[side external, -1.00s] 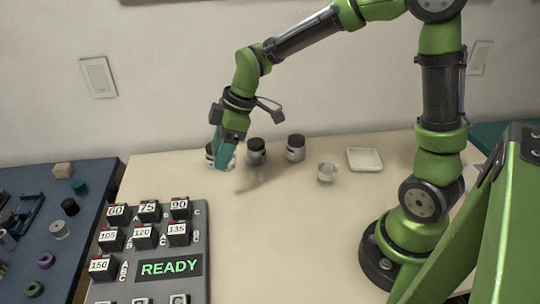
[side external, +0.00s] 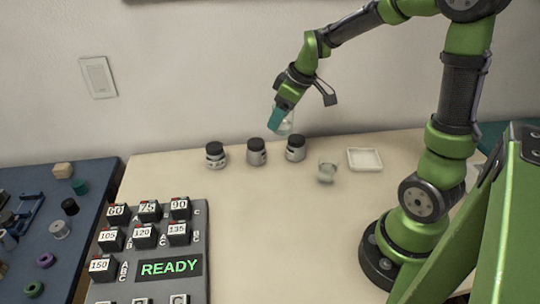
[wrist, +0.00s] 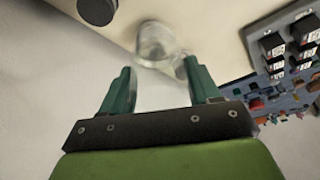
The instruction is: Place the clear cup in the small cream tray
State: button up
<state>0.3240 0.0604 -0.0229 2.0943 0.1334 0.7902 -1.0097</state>
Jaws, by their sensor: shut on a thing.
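My gripper (side external: 281,113) is raised above the back of the table, its fingers shut on a clear cup (side external: 285,124). The cup is see-through and partly hidden by the teal fingers. A second clear cup (side external: 327,172) stands on the table to the right, just left of the small cream tray (side external: 366,170). The tray is square, shallow and empty. In the wrist view the fingers (wrist: 158,75) stand apart. A blurred clear round shape (wrist: 155,42) shows past their tips; I cannot tell which cup it is.
Three black-lidded jars (side external: 216,155) (side external: 256,152) (side external: 295,149) stand in a row at the table's back. A grey panel (side external: 190,222) with numbered blocks and a READY display is at front left. A blue side table (side external: 20,265) holds small parts. The table's middle is clear.

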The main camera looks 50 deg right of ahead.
jog(key=s+d+m+h, duration=0.2)
jog(key=s+d+m, duration=0.5)
jog(key=d, duration=0.4)
jog(key=m+g+h, duration=0.1)
jog(key=m+h, duration=0.1)
jog(key=m, duration=0.3)
send_over(360, 155)
jog(key=s+a, duration=0.2)
jog(key=shift+w+d+f, duration=0.1)
jog(key=shift+w+f, duration=0.05)
jog(key=shift+f, duration=3.1)
jog(key=shift+w+d+f, duration=0.1)
jog(key=shift+f, duration=3.15)
jog(key=shift+f, duration=0.15)
jog(key=o, duration=1.1)
jog(key=shift+c, duration=0.2)
